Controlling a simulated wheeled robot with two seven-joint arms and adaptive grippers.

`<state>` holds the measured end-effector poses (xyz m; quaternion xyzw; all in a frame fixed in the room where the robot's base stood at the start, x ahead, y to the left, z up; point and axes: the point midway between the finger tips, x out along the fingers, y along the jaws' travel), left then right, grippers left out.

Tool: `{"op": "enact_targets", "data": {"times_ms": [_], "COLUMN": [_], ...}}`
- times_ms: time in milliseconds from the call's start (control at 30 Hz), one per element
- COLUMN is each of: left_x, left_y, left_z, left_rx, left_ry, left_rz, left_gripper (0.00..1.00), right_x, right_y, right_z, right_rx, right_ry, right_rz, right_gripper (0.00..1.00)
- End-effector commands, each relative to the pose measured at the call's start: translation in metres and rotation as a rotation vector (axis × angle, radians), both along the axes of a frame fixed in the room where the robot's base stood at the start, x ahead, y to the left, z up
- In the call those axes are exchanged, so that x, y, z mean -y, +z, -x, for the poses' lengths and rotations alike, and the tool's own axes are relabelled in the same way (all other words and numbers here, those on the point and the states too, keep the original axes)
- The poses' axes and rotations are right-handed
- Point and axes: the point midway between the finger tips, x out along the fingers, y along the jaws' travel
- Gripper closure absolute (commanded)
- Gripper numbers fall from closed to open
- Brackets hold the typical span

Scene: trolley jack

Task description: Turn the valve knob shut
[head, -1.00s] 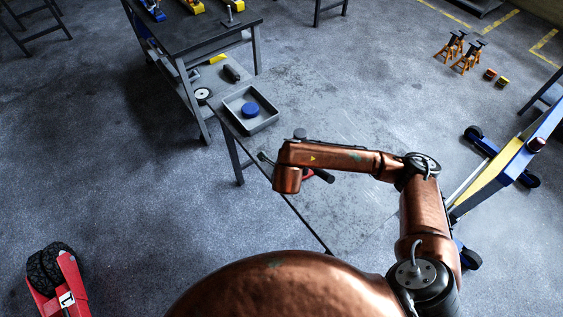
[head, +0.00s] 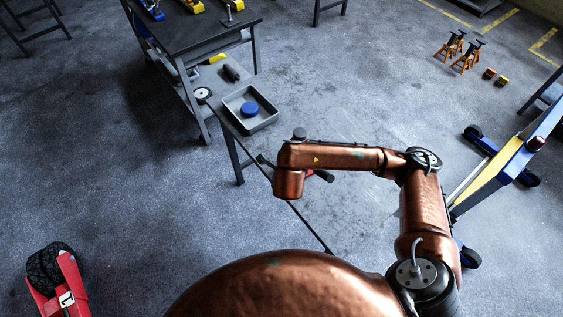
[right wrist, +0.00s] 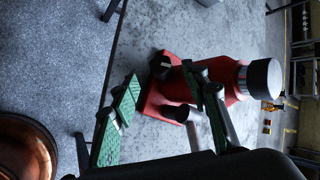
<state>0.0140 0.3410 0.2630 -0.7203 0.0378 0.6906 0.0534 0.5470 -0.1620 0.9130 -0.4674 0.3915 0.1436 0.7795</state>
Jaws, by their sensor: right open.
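A red jack (right wrist: 225,82) with a dark grey cap stands on the grey bench top in the right wrist view, seen sideways. A black valve knob (right wrist: 160,65) sits on its red base. My right gripper (right wrist: 161,77) is open, its green-padded fingers apart on either side of the knob's line; I cannot tell whether they touch it. One finger partly covers the jack's body. In the head view my right wrist hides most of the jack; only a bit of red (head: 309,173) shows. My left gripper is not in view.
A grey tray (head: 270,122) with a blue round item (head: 249,109) lies on the bench beyond my arm. A darker table (head: 195,35) stands further back. A blue and yellow machine (head: 497,175) stands at right. The bench around the jack looks mostly clear.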

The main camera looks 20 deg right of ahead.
Motion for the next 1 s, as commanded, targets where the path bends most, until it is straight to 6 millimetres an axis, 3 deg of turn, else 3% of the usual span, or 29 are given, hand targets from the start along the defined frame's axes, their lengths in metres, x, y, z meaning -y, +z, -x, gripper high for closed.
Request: {"op": "enact_targets", "data": {"times_ms": [200, 400, 1000], "left_x": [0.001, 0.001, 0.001], "left_y": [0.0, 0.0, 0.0], "left_z": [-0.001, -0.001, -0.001], "left_rx": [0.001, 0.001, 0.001], "left_ry": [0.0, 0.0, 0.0], "left_rz": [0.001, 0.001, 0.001], "left_gripper": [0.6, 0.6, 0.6], "right_x": [-0.006, -0.009, -0.009], "right_y": [0.033, 0.048, 0.05], "right_z": [0.028, 0.042, 0.044], "right_rx": [0.003, 0.001, 0.0], "right_ry": [0.002, 0.0, -0.001], "right_rz": [0.0, 0.0, 0.001], "right_gripper": [0.58, 0.58, 0.58]}}
